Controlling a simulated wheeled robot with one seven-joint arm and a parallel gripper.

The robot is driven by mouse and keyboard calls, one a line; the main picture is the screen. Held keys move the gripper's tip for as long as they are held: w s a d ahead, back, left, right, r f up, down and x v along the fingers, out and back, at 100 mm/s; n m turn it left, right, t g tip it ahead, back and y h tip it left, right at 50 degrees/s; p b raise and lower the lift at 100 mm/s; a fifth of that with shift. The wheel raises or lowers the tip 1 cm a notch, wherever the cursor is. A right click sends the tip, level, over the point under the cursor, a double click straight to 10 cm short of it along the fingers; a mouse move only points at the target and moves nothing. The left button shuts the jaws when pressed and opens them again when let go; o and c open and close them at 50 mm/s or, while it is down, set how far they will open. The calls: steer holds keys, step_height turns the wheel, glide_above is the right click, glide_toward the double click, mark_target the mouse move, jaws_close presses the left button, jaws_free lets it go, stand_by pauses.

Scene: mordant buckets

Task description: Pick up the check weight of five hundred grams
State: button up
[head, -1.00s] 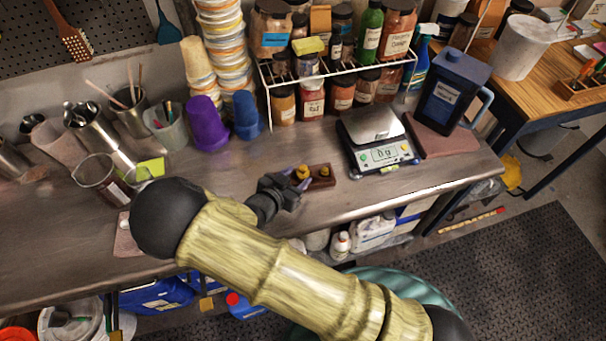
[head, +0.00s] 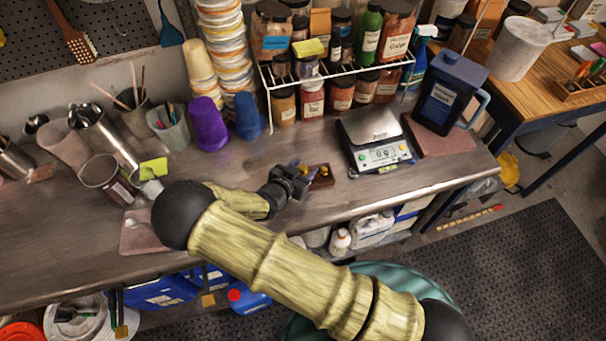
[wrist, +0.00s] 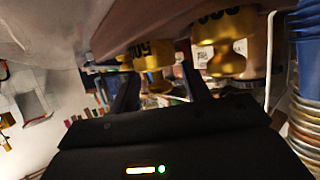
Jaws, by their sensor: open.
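Two brass check weights stand in a small dark wooden block (head: 321,181) on the bench, left of the scale. In the wrist view one brass weight (wrist: 148,52) lies between my finger tips, and a larger-looking one (wrist: 224,50) is beside it, outside the right finger. Both carry dark numbers that appear inverted; I cannot read them surely. My gripper (head: 298,174) is at the block's left end in the head view and partly hides the weights.
A scale (head: 378,140) stands to the right, beside a dark jug (head: 447,92). A wire shelf with jars (head: 312,100) is behind. Purple (head: 208,124) and blue cups (head: 247,115) are behind left. The bench front edge is close below my arm.

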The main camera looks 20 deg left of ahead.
mark_target(303, 167)
jaws_close()
steer(key=shift+r, duration=0.15)
steer(key=shift+r+b, duration=1.25)
steer(key=shift+r, duration=3.65)
